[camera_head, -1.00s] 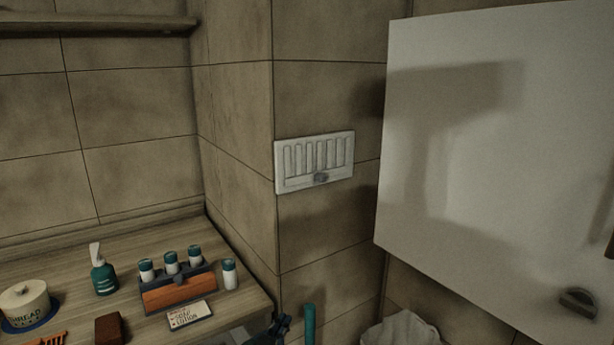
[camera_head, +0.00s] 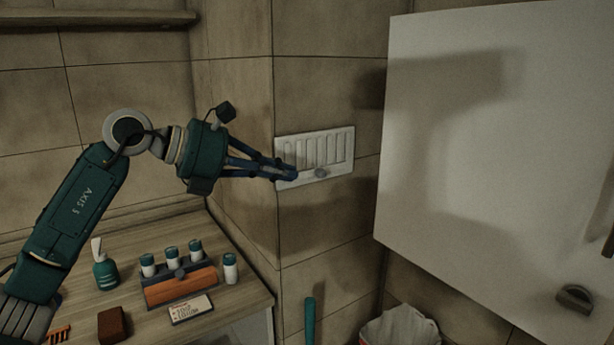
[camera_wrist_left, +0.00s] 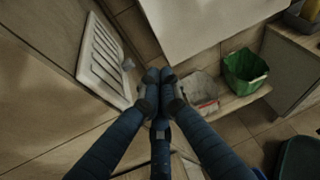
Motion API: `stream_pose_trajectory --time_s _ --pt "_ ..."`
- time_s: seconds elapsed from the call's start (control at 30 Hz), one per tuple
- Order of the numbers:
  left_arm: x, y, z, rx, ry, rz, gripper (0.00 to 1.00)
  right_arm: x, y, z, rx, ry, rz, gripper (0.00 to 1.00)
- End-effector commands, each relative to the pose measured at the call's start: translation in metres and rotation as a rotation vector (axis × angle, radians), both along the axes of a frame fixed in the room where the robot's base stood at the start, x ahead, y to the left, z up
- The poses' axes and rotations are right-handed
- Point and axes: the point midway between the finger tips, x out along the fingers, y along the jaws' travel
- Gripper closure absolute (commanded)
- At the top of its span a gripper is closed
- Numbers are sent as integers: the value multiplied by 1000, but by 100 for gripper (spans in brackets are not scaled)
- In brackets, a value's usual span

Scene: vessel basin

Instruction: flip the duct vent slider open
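The duct vent (camera_head: 345,150) is a pale slatted plate on the tiled wall, left of the white cabinet. Its slider knob (camera_head: 321,173), small and grey, sits on the lower edge, right of the middle. My left gripper (camera_head: 289,174) has its fingertips together in front of the vent's lower left part, left of the knob. In the left wrist view the vent (camera_wrist_left: 92,68) and knob (camera_wrist_left: 128,64) lie left of the converged fingertips (camera_wrist_left: 160,76), with nothing held between them. A gap shows there between fingers and knob. My right gripper is out of view.
The white cabinet (camera_head: 480,150) juts out on the right. Below left, a wooden counter (camera_head: 235,270) carries a bottle (camera_head: 105,265), a caddy (camera_head: 180,287) and a small sign. A teal rod (camera_head: 310,320) and a bag-lined bin (camera_head: 400,328) stand below. A green bin (camera_wrist_left: 245,72) shows in the wrist view.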

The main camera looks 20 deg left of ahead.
Motion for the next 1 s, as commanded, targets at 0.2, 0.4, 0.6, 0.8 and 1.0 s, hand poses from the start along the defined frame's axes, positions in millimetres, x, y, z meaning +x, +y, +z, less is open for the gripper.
stream_pose_trajectory --time_s 0.2,0.4,0.6,0.8,1.0 --pt "-9 55 9 174 14 91 100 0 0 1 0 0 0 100" --pt "-10 60 10 192 18 100 100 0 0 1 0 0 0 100" --pt "-9 59 10 189 18 99 100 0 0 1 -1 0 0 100" --pt "3 48 1 188 20 96 100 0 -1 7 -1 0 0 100" --pt "31 25 -18 186 22 95 100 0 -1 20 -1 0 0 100"
